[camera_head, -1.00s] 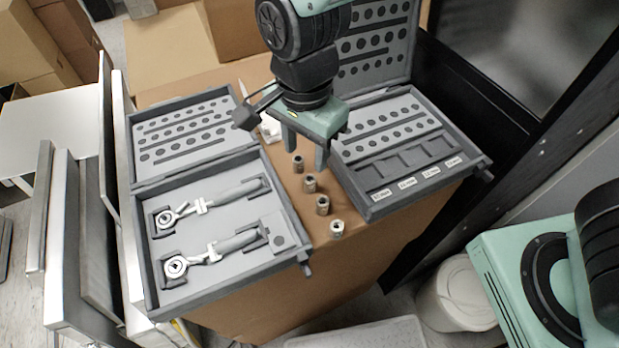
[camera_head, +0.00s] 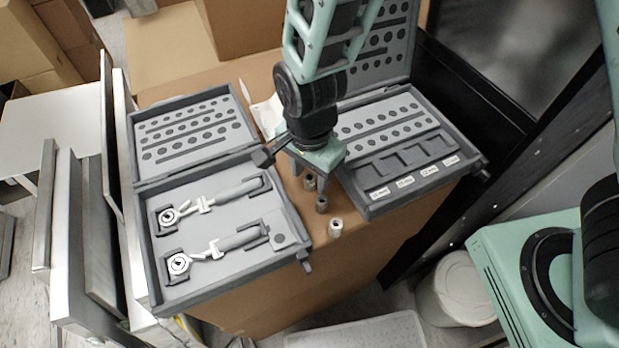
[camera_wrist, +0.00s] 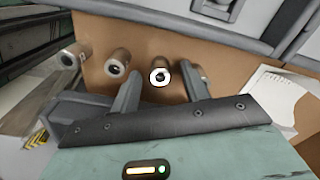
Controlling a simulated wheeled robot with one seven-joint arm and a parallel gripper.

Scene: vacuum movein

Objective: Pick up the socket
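Small metal sockets stand in a row on the brown cardboard surface between two open cases. The head view shows a near socket (camera_head: 335,228), a middle socket (camera_head: 322,203) and a farther socket (camera_head: 310,182) close to my fingers. My gripper (camera_head: 311,180) points down over the far part of the row and hides some of it. In the wrist view, my open gripper (camera_wrist: 160,90) has one socket (camera_wrist: 160,76) between and beyond its fingertips, with gaps on both sides. Two other sockets, one at the far left (camera_wrist: 70,58) and one beside it (camera_wrist: 117,66), are outside the fingers.
The left case (camera_head: 293,215) holds two wrench-like tools. The right case (camera_head: 370,213) has labelled empty compartments and stands close to my gripper. White paper (camera_wrist: 275,90) lies right of the fingers in the wrist view. A white bin (camera_head: 455,292) stands below at the right.

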